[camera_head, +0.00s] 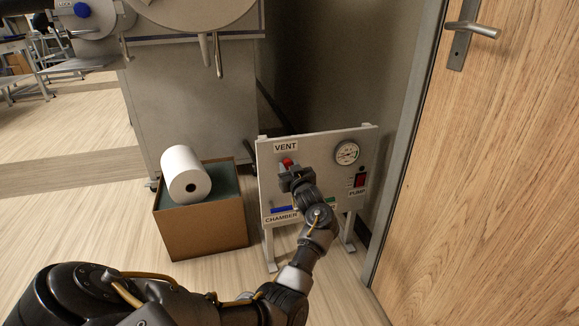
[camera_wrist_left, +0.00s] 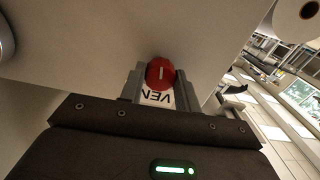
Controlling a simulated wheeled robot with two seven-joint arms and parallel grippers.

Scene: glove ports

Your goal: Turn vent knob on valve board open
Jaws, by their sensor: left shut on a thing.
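The valve board (camera_head: 330,148) is a pale upright panel on legs, beside the door. A red round vent knob (camera_head: 287,162) sits under the VENT label (camera_head: 286,147) near its upper left. My right gripper is not in view.
The board also carries a gauge (camera_head: 347,152), a red PUMP switch (camera_head: 360,180) and a blue CHAMBER handle (camera_head: 284,209). A cardboard box (camera_head: 205,228) with a white paper roll (camera_head: 185,173) stands left. A wooden door (camera_head: 490,170) is close on the right.

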